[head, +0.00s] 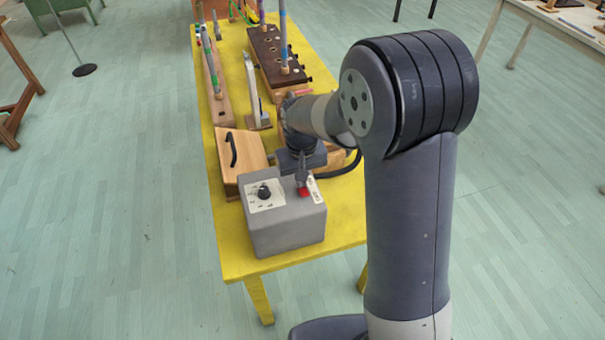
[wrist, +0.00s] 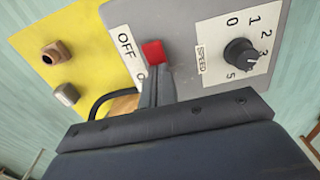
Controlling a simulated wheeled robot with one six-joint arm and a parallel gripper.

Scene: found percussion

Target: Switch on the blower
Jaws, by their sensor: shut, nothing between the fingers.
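The blower (head: 288,232) is a grey box at the near end of the yellow table. Its top bears a black speed knob (head: 264,192) on a white dial plate and a red switch (head: 303,191) beside a white label strip. In the wrist view the red switch (wrist: 153,52) stands next to the word OFF (wrist: 126,42); the label's other end is partly hidden by my fingers. The knob (wrist: 240,53) is to its right. My gripper (wrist: 154,76) is shut and empty, its tips right at the red switch. I cannot tell whether they touch it, nor which way it is set.
A wooden wedge-shaped box with a black handle (head: 240,160) stands just behind the blower. Farther back on the yellow table (head: 232,262) are a dark wooden block with holes (head: 270,52), striped tubes and a long wooden rail (head: 216,85).

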